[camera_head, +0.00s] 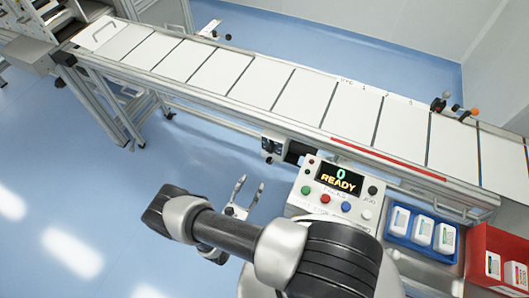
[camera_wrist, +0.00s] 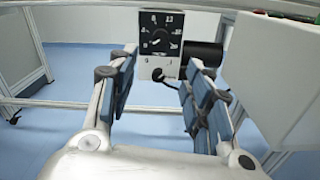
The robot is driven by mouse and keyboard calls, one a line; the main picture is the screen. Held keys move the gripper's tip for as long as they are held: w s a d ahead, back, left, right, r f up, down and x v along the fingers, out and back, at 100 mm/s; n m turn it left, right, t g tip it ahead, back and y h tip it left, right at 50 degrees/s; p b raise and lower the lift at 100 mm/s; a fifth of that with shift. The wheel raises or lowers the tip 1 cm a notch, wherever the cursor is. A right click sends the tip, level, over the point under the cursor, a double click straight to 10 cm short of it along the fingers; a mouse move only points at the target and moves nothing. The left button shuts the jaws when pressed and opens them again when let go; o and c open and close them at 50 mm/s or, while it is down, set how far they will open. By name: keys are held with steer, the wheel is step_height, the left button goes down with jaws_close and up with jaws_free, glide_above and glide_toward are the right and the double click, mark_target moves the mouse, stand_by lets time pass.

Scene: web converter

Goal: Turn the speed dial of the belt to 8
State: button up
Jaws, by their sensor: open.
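The speed dial (camera_wrist: 160,37) is a black-faced plate with white numbers around a knob, on a small box under the belt. In the wrist view it is straight ahead, beyond and between my fingertips. Its pale pointer mark seems to point to the lower left, near the low numbers; the exact setting is too small to read. In the head view the dial box (camera_head: 272,146) hangs below the belt (camera_head: 255,80). My gripper (camera_head: 251,182) is open and empty in front of it, apart from the knob; the wrist view also shows my gripper (camera_wrist: 161,65).
A control panel (camera_head: 333,190) with a display reading 0 READY and coloured buttons is right of the dial. A dark motor (camera_wrist: 204,54) sits beside the dial. A blue bin (camera_head: 424,249) and red bin (camera_head: 482,240) stand at right. Floor at left is clear.

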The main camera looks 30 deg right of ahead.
mark_target(269, 152)
steer(key=b+x, duration=0.1)
steer(key=x, duration=1.5)
steer(key=shift+r, duration=0.1)
steer(key=shift+c, duration=0.2)
steer(key=c, duration=1)
steer(key=shift+c, duration=0.2)
